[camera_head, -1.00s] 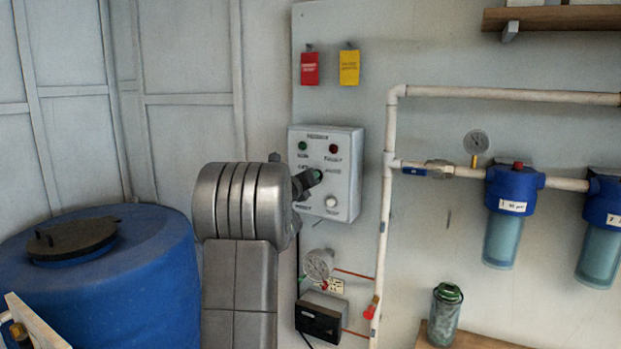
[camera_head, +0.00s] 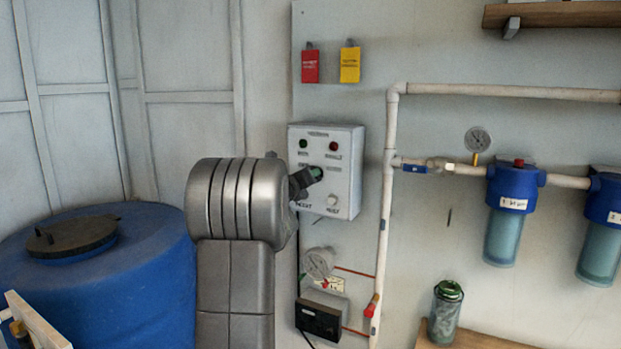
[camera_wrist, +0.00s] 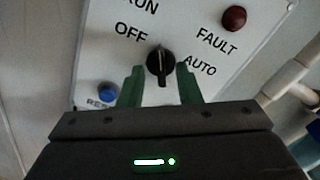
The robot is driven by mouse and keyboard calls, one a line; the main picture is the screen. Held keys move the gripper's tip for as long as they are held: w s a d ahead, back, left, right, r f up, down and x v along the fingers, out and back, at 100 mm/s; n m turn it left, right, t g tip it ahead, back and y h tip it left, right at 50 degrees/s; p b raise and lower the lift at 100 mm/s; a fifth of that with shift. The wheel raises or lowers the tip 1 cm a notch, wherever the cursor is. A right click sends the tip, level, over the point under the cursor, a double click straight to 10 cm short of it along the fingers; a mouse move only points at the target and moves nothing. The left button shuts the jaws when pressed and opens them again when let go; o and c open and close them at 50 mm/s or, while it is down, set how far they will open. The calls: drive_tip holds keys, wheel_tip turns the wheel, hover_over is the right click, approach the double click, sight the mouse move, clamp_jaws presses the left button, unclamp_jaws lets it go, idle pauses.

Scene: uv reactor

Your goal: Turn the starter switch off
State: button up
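The starter switch is a black knob (camera_wrist: 159,66) on a light control box (camera_head: 345,185), with OFF and AUTO labels beside it. In the wrist view its pale mark points nearly straight up, closer to the OFF label than to AUTO. My gripper (camera_wrist: 159,75) has its two green fingers on either side of the knob. Small gaps show between the fingers and the knob, so it looks open. In the head view my gripper (camera_head: 318,173) is at the box and hides the knob.
The box also has a dark RUN lamp (camera_head: 303,143), a red FAULT lamp (camera_wrist: 234,17) and a blue reset button (camera_wrist: 108,92). A white pipe (camera_head: 386,220) runs just right of the box. A blue barrel (camera_head: 150,260) stands at left.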

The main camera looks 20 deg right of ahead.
drive_tip(key=b+v, duration=0.2)
drive_tip(key=v, duration=1)
drive_tip(key=p+x, duration=0.2)
drive_tip(key=x, duration=1.1)
drive_tip(key=shift+w+d+p, duration=0.15)
drive_tip(key=shift+d+p, duration=0.1)
drive_tip(key=shift+p, duration=0.1)
